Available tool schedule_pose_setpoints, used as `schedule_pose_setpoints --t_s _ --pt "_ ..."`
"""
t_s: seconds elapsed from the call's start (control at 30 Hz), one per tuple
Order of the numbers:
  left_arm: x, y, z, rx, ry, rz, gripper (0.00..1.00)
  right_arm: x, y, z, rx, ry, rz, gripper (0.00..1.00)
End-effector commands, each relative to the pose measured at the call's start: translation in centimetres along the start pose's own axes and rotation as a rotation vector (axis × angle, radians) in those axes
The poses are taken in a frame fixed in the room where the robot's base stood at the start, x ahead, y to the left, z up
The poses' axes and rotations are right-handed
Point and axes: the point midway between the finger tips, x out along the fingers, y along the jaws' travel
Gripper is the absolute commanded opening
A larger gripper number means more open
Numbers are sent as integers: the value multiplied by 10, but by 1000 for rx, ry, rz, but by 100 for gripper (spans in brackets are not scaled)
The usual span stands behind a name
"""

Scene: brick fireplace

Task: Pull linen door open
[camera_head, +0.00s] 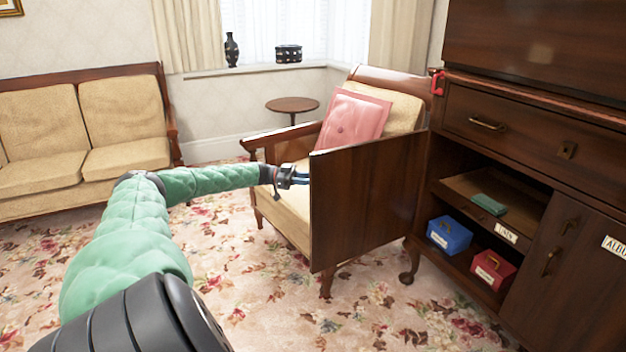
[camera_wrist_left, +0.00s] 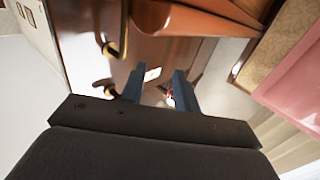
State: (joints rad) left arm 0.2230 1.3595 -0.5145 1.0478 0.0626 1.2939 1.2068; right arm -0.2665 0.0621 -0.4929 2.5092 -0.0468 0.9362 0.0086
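The dark wooden cabinet door (camera_head: 365,195) stands swung out from the left side of the cabinet, showing its inner face in the head view. The opening beside it is exposed. My left gripper (camera_head: 298,181) is at the door's free edge, and its fingertips are partly hidden by the door. In the left wrist view my two fingers (camera_wrist_left: 158,88) are apart with no handle between them. A brass handle (camera_wrist_left: 112,42) and a small white label (camera_wrist_left: 152,74) show on brown wood beyond them. I cannot read that label. My right gripper is not in view.
The cabinet holds a blue box (camera_head: 449,235), a red box (camera_head: 493,271) and a shelf with a green item (camera_head: 489,204). A closed door labelled ALBU… (camera_head: 560,270) is at right. An armchair with a pink cushion (camera_head: 352,118) stands close behind the open door. Carpet is clear in front.

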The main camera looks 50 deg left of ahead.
Motion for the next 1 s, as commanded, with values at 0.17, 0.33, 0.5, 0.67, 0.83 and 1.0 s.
schedule_pose_setpoints --t_s 0.17,0.33,0.5,0.67,0.83,1.0 --pt "-30 -1 -2 0 -1 -3 31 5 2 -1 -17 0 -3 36" --pt "-50 -1 -1 1 0 -4 31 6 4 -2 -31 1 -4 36" --pt "-58 -1 -1 1 1 -3 31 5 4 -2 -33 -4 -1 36" --pt "-58 -1 -1 1 1 -3 31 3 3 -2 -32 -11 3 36" --pt "-58 -1 -1 1 1 -3 31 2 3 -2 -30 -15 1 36" --pt "-58 -1 -1 1 1 -3 31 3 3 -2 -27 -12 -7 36"
